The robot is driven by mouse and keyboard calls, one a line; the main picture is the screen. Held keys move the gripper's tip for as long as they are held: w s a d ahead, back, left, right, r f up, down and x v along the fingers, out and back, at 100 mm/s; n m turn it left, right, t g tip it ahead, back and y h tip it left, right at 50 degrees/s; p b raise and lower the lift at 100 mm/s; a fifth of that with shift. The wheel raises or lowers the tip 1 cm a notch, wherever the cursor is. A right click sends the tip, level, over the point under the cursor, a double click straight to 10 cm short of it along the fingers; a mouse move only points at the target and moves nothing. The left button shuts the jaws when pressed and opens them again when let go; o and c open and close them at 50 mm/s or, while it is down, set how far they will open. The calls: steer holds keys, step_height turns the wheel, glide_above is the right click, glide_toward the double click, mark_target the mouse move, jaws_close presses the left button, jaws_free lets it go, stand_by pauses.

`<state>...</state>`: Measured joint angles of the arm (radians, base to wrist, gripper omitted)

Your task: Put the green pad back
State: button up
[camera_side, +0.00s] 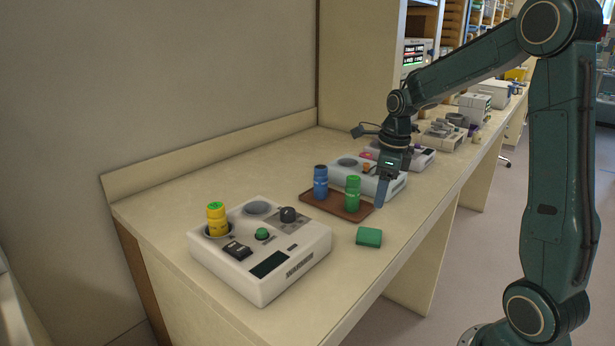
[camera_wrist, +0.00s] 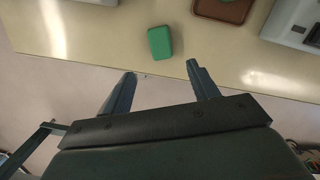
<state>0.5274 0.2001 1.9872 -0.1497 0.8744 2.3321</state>
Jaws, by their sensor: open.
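The green pad (camera_side: 369,237) lies flat on the counter near its front edge, between the white device in front and the brown tray. It also shows in the wrist view (camera_wrist: 159,42), ahead of the fingers and apart from them. My gripper (camera_side: 382,190) is above the counter's front edge, to the right of the tray and farther back than the pad. In the wrist view my gripper (camera_wrist: 160,82) has its two fingers spread wide with nothing between them.
A brown tray (camera_side: 307,199) bears a blue bottle (camera_side: 321,183) and a green bottle (camera_side: 352,194). A white device (camera_side: 220,268) holds a yellow bottle (camera_side: 216,219). More white devices (camera_side: 392,189) stand behind the tray. The counter (camera_side: 160,200) is clear at the back left.

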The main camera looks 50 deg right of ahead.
steer(key=s+a+r+n+t, duration=0.2)
steer(key=s+a+r+n, duration=0.45)
steer(key=a+n, duration=0.55)
steer(key=s+a+r+n+t, duration=0.1)
steer(key=s+a+n, duration=0.1)
steer(key=s+n, duration=0.3)
steer(key=s+a+r+n+t, duration=0.1)
steer(key=s+a+n, duration=0.2)
steer(key=n, duration=1.1)
steer(key=shift+s+h, duration=0.3)
steer(key=shift+s, duration=1)
